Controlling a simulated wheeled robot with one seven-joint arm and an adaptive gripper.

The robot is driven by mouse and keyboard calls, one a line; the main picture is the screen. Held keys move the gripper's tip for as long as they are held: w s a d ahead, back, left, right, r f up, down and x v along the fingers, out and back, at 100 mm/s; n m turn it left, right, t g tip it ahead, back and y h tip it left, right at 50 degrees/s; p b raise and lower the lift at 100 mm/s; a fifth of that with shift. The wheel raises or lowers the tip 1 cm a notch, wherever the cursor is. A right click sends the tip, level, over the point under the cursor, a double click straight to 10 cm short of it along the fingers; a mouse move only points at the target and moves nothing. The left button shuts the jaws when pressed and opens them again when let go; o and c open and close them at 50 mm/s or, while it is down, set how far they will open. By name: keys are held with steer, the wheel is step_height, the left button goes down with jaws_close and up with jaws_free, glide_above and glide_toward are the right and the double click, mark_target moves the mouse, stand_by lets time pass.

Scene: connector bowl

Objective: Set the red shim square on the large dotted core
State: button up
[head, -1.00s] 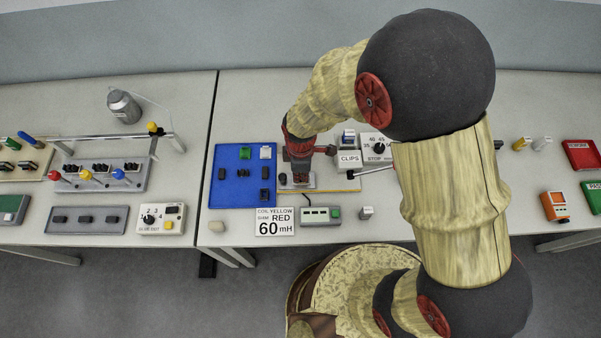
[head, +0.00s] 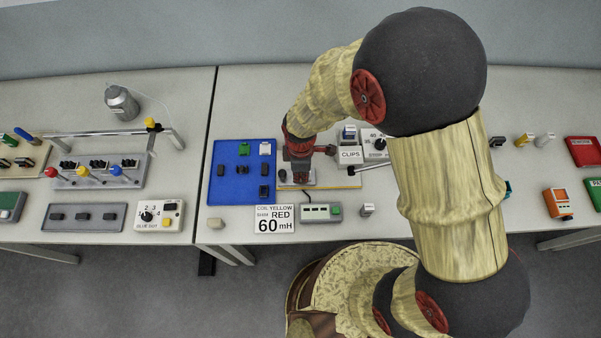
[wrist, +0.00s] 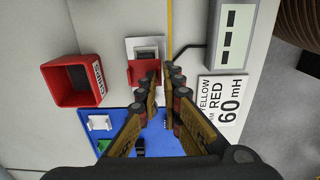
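A flat red piece, likely the red shim (wrist: 141,72), shows in the wrist view beside the left fingertip and partly behind it. It overlaps the near side of a grey core-like block (wrist: 147,54) in a white holder (wrist: 131,47). No dots can be made out on the block, and whether the shim lies square or touches it is unclear. My gripper (wrist: 163,76) is over the right side of the red piece, its fingertips apart with a narrow gap. In the head view my gripper (head: 300,172) is above the holder and hides most of it.
A blue tray (head: 229,190) with white, green and black parts lies left of the holder. A red bin (wrist: 64,94) stands near it. A sign (head: 275,219) reading coil yellow, shim red, 60 mH and a grey meter box (head: 320,212) are in front.

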steer(key=o, duration=0.4)
steer(key=shift+r, duration=0.1)
step_height(320, 180, up, 12)
steer(key=shift+f, duration=0.1)
stand_by(0.5)
steer(key=s+d+r+m+t+b, duration=0.2)
steer(key=s+d+r+m, duration=0.1)
steer(key=d+r+m, duration=0.2)
steer(key=s+d+r+m+t+b, duration=0.1)
steer(key=s+d+r+m+b, duration=0.1)
steer(key=d+r+m, duration=0.3)
steer(key=s+d+r+m+t+b, duration=0.2)
steer(key=s+d+r+m+b, duration=0.1)
steer(key=d+r+m, duration=0.3)
steer(key=shift+s+d+m+t, duration=0.1)
steer(key=shift+s+d+m, duration=0.3)
steer(key=shift+d, duration=0.3)
steer(key=shift+s+d+m+t, duration=0.1)
steer(key=shift+s+d+m, duration=0.1)
steer(key=shift+d+m, duration=0.4)
steer(key=shift+s+d+m+t, duration=0.1)
steer(key=shift+s+d+m, duration=0.2)
steer(key=shift+d, duration=0.55)
